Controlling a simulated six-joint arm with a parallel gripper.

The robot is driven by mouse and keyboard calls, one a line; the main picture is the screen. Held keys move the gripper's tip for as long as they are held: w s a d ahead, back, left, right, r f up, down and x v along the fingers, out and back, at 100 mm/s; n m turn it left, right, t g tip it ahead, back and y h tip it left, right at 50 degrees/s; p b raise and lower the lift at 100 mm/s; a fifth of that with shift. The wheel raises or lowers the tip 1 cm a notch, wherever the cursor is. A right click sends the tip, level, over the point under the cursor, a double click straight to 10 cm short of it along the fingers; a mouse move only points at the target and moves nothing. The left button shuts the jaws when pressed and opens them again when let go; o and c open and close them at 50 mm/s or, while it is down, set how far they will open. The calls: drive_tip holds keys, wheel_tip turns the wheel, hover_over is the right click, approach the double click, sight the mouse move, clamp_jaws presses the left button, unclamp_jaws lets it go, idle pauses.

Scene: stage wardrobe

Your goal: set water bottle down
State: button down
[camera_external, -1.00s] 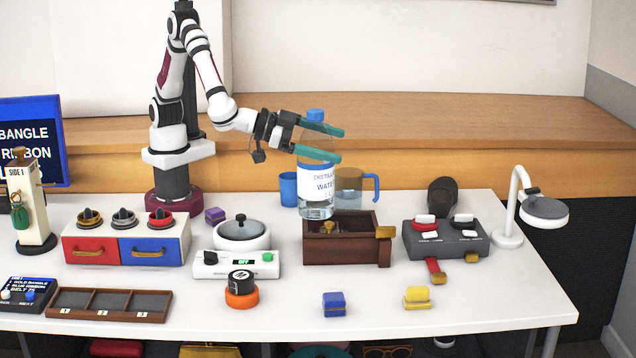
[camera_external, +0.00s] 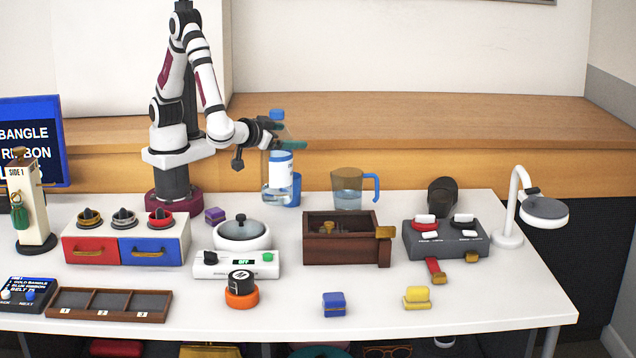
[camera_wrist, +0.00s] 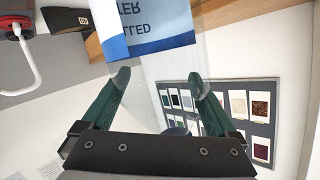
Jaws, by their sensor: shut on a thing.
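The water bottle (camera_external: 279,172) is clear with a blue cap and a white and blue label. It is upright in my gripper (camera_external: 298,145), which is shut on its upper part. In the wrist view the bottle (camera_wrist: 160,75) lies between the two green fingers of my gripper (camera_wrist: 160,85), with the label at the top. In the outside view its base is near the back of the white table, beside and partly in front of the blue cup (camera_external: 295,190). I cannot tell whether the base touches the table.
The measuring jug (camera_external: 347,190) of water stands to the right, and the brown wooden box (camera_external: 342,252) is in front of it. The white pot (camera_external: 242,236) is in front of the bottle. A small purple block (camera_external: 215,215) lies to the left.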

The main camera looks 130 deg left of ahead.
drive_tip(key=a+f, duration=0.7)
drive_tip(key=f, duration=0.1)
drive_tip(key=shift+s+a+f, duration=0.15)
drive_tip(key=shift+a+f, duration=0.05)
unclamp_jaws()
